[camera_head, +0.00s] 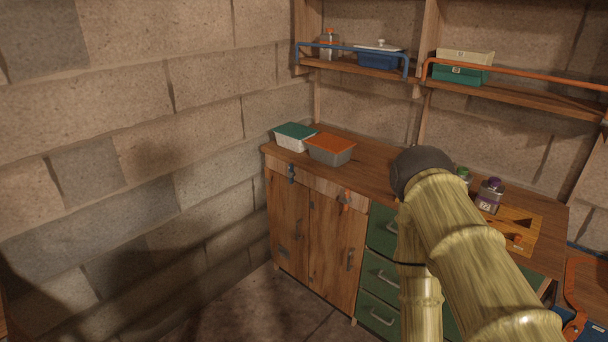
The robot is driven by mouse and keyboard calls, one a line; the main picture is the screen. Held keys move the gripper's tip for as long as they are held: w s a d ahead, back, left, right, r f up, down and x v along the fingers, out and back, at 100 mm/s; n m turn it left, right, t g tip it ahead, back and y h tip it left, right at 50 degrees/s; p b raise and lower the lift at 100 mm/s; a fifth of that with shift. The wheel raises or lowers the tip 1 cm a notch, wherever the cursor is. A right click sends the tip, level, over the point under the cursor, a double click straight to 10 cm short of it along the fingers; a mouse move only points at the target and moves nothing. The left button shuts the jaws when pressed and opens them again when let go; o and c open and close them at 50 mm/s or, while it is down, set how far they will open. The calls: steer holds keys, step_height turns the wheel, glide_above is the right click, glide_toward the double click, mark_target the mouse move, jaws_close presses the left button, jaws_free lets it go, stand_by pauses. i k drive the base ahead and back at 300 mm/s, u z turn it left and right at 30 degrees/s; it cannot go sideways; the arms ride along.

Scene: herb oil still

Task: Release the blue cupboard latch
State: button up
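The blue latch (291,173) is a small dark blue-grey fitting at the top of the left cupboard door (288,222), just under the worktop edge. The door looks closed. The latch is too small to tell its exact position. An orange latch (345,200) sits at the top of the right cupboard door (331,252), which also looks closed. My arm crosses the right side of the view, over the worktop and green drawers. My gripper does not show, and the arm is well to the right of the blue latch.
On the worktop (377,180) stand a teal-lidded tub (294,137), an orange-lidded tub (331,148) and bottles (489,194) beside a wooden board (520,225). Shelves with blue and orange rails (515,83) hang above. The floor (245,312) before the left door looks clear.

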mark_target(291, 173)
steer(key=u, duration=0.05)
steer(key=k, duration=0.65)
steer(key=u, duration=0.5)
steer(key=i, duration=1.75)
steer(key=z, duration=0.3)
